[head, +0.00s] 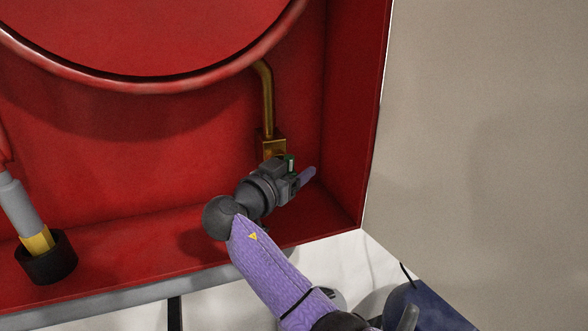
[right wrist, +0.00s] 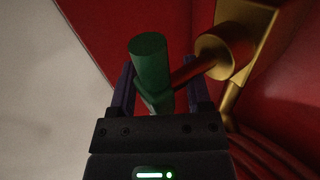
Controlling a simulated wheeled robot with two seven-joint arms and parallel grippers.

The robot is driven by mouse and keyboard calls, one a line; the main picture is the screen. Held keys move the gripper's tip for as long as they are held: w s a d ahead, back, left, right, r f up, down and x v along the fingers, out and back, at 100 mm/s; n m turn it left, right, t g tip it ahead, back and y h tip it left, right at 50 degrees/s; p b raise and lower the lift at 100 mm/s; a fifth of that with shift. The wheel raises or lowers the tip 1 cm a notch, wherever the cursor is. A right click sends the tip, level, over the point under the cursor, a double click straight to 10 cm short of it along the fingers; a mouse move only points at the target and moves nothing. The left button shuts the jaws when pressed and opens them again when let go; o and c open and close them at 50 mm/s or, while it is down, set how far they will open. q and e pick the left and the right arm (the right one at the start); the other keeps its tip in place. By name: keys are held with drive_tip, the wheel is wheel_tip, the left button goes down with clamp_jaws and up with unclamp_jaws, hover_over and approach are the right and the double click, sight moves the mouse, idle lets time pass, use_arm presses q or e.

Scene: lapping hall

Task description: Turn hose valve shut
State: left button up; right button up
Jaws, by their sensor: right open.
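The brass valve body (head: 272,144) sits low on the right of the red cabinet, at the foot of a bent brass pipe (head: 266,95). Its green handle (right wrist: 150,65) stands between the fingers of my right gripper (right wrist: 163,88) in the right wrist view. A brass stem (right wrist: 222,55) and a reddish rod lie just right of the handle. The jaws are open around the handle; contact cannot be told. My left gripper is not in view.
The red hose reel (head: 150,80) fills the upper left of the cabinet. A grey and yellow nozzle (head: 22,210) stands in a black holder (head: 48,262) at lower left. The cabinet's right side wall (head: 350,120) is close to my right gripper.

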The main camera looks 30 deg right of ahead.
clamp_jaws()
idle(0.3)
drive_tip(key=m+y+p, duration=0.2)
drive_tip(key=y+p, duration=0.3)
drive_tip(key=f+m+y+p, duration=0.1)
drive_tip(key=m+y+p, duration=0.1)
drive_tip(key=y+p, duration=0.3)
drive_tip(key=f+m+y+p, duration=0.1)
drive_tip(key=m+y+p, duration=0.1)
drive_tip(key=y+p, duration=0.2)
drive_tip(key=shift+a+y+p, duration=0.3)
drive_tip(key=shift+y+p, duration=0.1)
drive_tip(key=shift+p, duration=0.25)
drive_tip(key=shift+m, duration=0.3)
